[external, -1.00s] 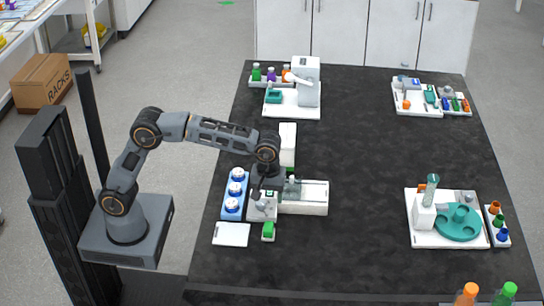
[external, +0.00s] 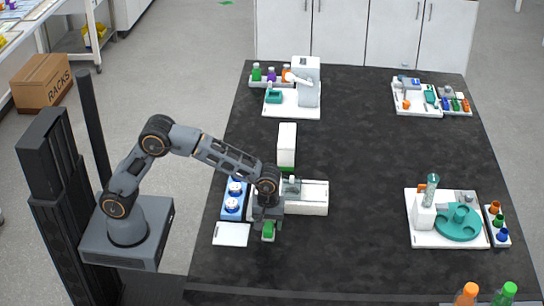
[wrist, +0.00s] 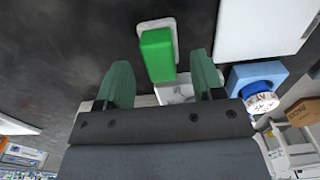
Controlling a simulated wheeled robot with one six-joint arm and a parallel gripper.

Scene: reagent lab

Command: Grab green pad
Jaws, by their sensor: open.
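The green pad (external: 268,230) is a small bright green block on a small light holder near the front left of the black table. In the wrist view the green pad (wrist: 157,56) stands out from its white-rimmed holder (wrist: 174,30). My gripper (external: 266,216) is right above and just behind the pad in the external view. In the wrist view my gripper (wrist: 163,78) has its two dark green fingers wide apart, one on each side of the pad's near end. The fingers look clear of the pad, and nothing is held.
A white plate (external: 231,234) lies left of the pad. A blue rack (external: 231,216) with white-capped bottles stands behind it. The table right of the pad is bare.

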